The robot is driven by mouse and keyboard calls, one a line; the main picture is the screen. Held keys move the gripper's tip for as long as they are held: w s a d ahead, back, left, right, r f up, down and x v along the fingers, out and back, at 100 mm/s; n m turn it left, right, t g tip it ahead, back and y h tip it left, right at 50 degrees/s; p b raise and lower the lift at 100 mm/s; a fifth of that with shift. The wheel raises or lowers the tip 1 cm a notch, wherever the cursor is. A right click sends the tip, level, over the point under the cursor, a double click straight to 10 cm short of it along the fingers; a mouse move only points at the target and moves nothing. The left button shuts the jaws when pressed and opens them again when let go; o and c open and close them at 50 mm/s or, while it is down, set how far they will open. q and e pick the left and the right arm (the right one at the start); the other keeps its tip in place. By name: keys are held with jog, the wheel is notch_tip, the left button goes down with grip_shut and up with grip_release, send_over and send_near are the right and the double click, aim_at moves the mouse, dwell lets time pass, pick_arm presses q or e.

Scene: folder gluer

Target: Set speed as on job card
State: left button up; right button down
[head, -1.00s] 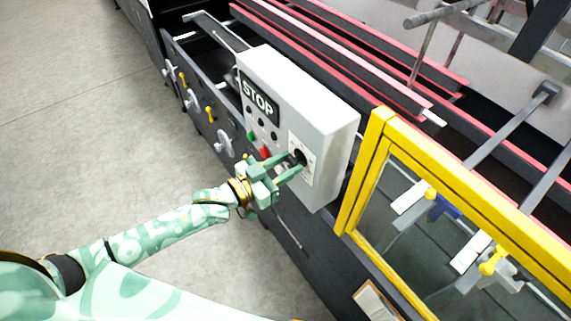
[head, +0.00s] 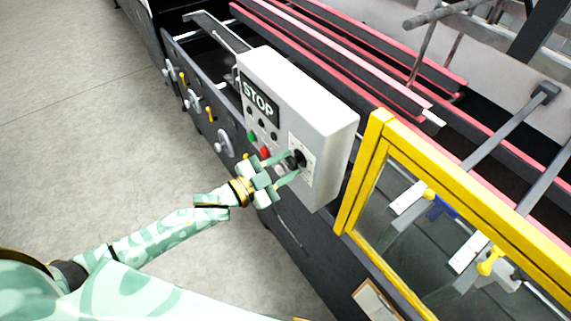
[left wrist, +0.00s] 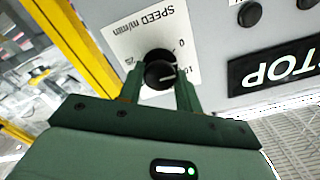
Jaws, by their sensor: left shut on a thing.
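The black speed knob (head: 299,158) sits on a white dial plate on the front of the grey control box (head: 318,112). My left gripper (head: 291,169) reaches it from the lower left and is shut on it. In the left wrist view the knob (left wrist: 160,73) lies between my two green fingers (left wrist: 158,92). The plate (left wrist: 150,38) reads "SPEED m/min" upside down, with a 0 and other marks partly covered or too small to read surely. The knob's white line points right in that view. My right gripper is not in view.
The box carries a STOP sign (head: 259,101), small black buttons, a green button (head: 252,135) and a red button (head: 265,152). A yellow-framed guard (head: 371,165) stands to the right. A clipboard-like sheet (head: 373,303) is at the bottom, its text unreadable. Open floor lies left.

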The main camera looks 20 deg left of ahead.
pick_arm(q)
jog(key=m, duration=0.3)
jog(key=shift+m, duration=0.4)
jog(key=m+b, duration=0.1)
jog(key=m, duration=0.3)
jog(key=shift+f+m, duration=0.1)
jog(key=shift+m, duration=0.2)
jog(key=m+b, duration=0.1)
jog(key=m, duration=0.3)
jog(key=m+b, duration=0.1)
jog(key=m, duration=0.3)
jog(key=shift+m+b, duration=0.3)
jog(key=shift+b, duration=0.05)
jog(key=o, duration=1)
jog(key=shift+s, duration=0.1)
